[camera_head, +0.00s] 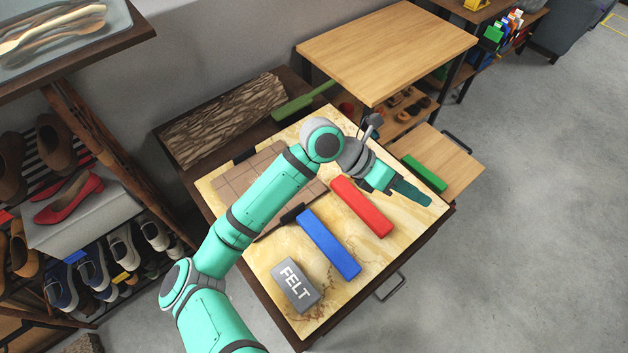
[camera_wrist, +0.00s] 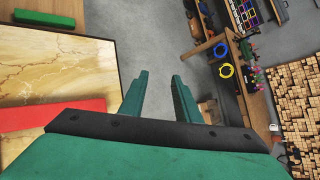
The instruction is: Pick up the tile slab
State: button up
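The tile slab (camera_head: 240,178) is a flat brown piece with a grid of square tiles. It lies on the yellow marble-patterned table top (camera_head: 262,258), left of centre in the head view, and my arm hides part of it. Black pieces show at its far-left and near-right edges. My gripper (camera_head: 412,194) is to the right of the slab, apart from it, above the table's right side beyond the red block. In the wrist view my gripper (camera_wrist: 161,95) has its two fingers apart with nothing between them. The slab is not visible in the wrist view.
A red block (camera_head: 362,207), a blue block (camera_head: 328,244) and a grey FELT block (camera_head: 294,285) lie on the table. A green block (camera_head: 425,173) rests on a wooden surface at the right. A shoe rack (camera_head: 110,150) stands left. Open floor (camera_head: 520,230) lies right.

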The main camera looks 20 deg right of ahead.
jog(key=w+a+f+t+y, duration=0.3)
jog(key=w+a+f+y, duration=0.4)
jog(key=a, duration=0.5)
jog(key=n+t+y, duration=0.1)
jog(key=t+y, duration=0.1)
jog(key=y, duration=0.1)
send_over(292, 211)
notch_tip(292, 211, down, 3)
jog(key=f, duration=0.4)
jog(key=shift+s+a+f, duration=0.15)
jog(key=shift+a, duration=0.05)
jog(key=f, duration=0.5)
jog(key=shift+d, duration=0.25)
jog(key=shift+w+f, duration=0.2)
jog(key=shift+f, duration=0.4)
jog(key=shift+c, duration=0.2)
grip_shut()
jog(key=shift+s+f, duration=0.1)
